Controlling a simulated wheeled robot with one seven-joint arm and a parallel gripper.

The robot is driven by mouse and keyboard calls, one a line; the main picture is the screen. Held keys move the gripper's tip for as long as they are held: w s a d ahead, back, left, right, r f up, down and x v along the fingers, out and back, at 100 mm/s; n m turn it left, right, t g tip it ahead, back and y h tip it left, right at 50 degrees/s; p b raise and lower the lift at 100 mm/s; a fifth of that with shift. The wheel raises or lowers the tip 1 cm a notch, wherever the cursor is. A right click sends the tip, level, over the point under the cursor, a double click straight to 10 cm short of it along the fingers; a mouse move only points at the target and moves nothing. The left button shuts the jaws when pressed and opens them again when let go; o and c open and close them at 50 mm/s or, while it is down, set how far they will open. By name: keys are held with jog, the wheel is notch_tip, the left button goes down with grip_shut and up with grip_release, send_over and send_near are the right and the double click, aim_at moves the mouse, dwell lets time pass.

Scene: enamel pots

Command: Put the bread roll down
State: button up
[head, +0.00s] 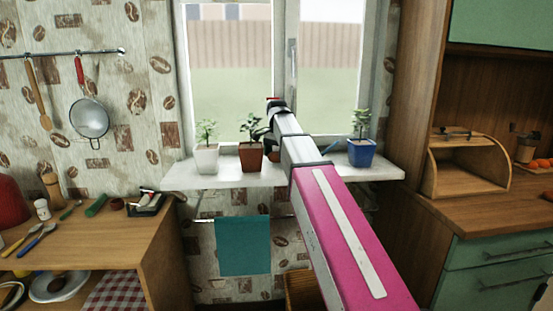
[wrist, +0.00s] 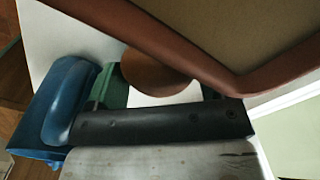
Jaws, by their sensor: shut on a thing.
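A brown, rounded thing, which I take for the bread roll (wrist: 154,72), sits between the green fingers of my gripper (wrist: 163,92) in the wrist view. My gripper is shut on it. The gripper's dark bar crosses the view just below it. In the head view my arm reaches to the window sill (head: 230,174) and hides most of the gripper. A small brown patch beside the arm there may be the roll, but I cannot tell. I also cannot tell whether the roll touches the sill.
A white pot (head: 207,158), a brown pot (head: 251,157) and a blue pot (head: 361,154) with plants stand on the sill. The blue pot also shows close beside the gripper in the wrist view (wrist: 66,100). A teal towel (head: 243,246) hangs below. A wooden bread box (head: 462,172) stands right.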

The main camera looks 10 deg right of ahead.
jog(key=shift+f, duration=0.85)
jog(key=o, duration=0.6)
jog(key=shift+f, duration=0.1)
jog(key=shift+o, duration=0.2)
